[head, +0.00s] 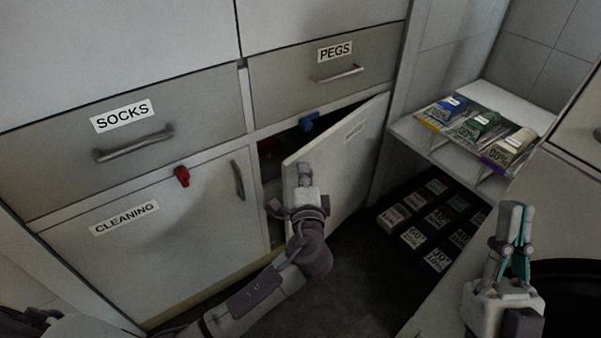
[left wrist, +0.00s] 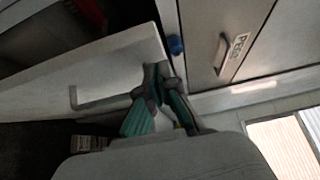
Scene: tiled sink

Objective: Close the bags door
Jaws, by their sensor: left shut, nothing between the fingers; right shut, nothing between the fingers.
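The bags door (head: 340,170) is a pale lower-cabinet door standing partly open, with a small unreadable label near its top right. It is hinged on the right, and its free left edge stands out from the cabinet. The left wrist view shows it as a pale panel (left wrist: 110,70) with a bar handle (left wrist: 100,101). My left gripper (head: 305,172) is shut and empty, in front of the door's outer face near the free edge; it also shows in the left wrist view (left wrist: 158,75). Contact is unclear. My right gripper (head: 515,213) is shut and empty, at the lower right.
The cleaning door (head: 160,235), socks drawer (head: 60,160) and pegs drawer (head: 290,85) are closed. A blue catch (head: 309,121) sits above the opening and a red one (head: 182,176) above the cleaning door. Boxes stand on a shelf (head: 410,130) and below it at right.

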